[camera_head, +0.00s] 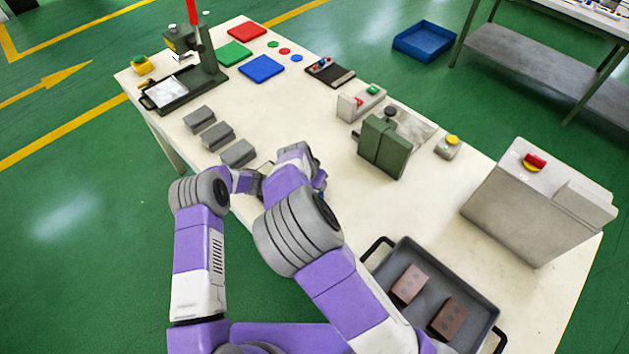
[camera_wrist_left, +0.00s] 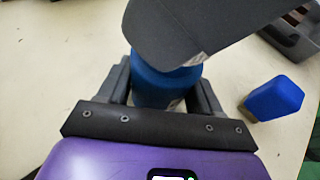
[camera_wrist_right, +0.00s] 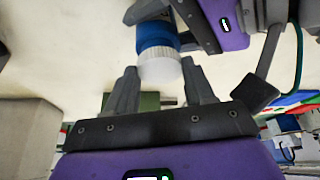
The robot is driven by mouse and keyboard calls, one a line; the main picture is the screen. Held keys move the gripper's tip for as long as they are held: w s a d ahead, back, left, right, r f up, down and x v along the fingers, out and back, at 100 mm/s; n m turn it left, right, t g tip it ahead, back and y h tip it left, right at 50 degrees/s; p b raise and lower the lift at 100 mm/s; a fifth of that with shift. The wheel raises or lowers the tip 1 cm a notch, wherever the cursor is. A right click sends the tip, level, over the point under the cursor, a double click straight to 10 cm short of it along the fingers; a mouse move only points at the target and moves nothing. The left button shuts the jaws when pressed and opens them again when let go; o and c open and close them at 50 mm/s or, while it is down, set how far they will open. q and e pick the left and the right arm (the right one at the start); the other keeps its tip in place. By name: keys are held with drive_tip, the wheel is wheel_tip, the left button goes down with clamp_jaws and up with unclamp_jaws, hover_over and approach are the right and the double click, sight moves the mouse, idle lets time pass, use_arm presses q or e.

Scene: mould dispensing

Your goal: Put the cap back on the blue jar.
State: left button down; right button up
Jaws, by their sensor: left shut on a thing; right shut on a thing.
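The blue jar (camera_wrist_left: 155,88) stands between the fingers of my left gripper (camera_wrist_left: 163,82), which is shut on it. In the right wrist view the jar (camera_wrist_right: 153,36) has the white cap (camera_wrist_right: 160,67) at its end, between the fingertips of my right gripper (camera_wrist_right: 160,72), which is shut on the cap. Cap and jar look in line and touching; I cannot tell how far the cap is seated. In the left wrist view the dark body of the right gripper covers the jar's top. In the head view my arms hide the jar and cap.
A dark tray (camera_head: 384,277) with two brown blocks (camera_head: 449,317) is at the front right. A green box (camera_head: 384,146) stands behind my arms. The table's middle (camera_head: 290,110) is clear.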

drive_tip(key=shift+m+h, duration=0.3)
drive_tip(key=shift+m, duration=0.5)
drive_tip(key=o, duration=1)
drive_tip(key=shift+r, duration=0.15)
drive_tip(key=shift+r, duration=2.15)
drive_tip(key=shift+c, duration=0.4)
